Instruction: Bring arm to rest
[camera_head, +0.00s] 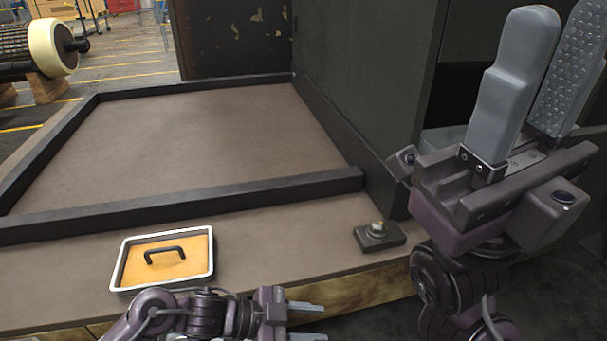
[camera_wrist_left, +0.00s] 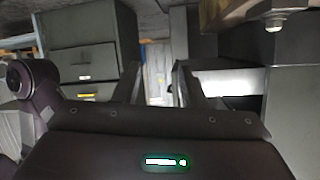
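My left gripper (camera_head: 308,321) is low at the bottom of the head view, in front of the platform's near edge, with its fingers pointing right. The fingers are apart with nothing between them; the left wrist view also shows an empty gap between the fingers (camera_wrist_left: 158,88). My right gripper (camera_head: 556,65) is raised large at the right, fingers pointing up. Its two grey fingers stand apart, one showing a studded pad, and nothing is between them.
A white-rimmed orange tray (camera_head: 126,279) with a black handle lies on the platform ledge (camera_head: 270,245), just beyond my left arm. A dark block with a metal knob (camera_head: 378,235) sits at the ledge's right end. A tall dark cabinet (camera_head: 365,80) stands behind my right gripper.

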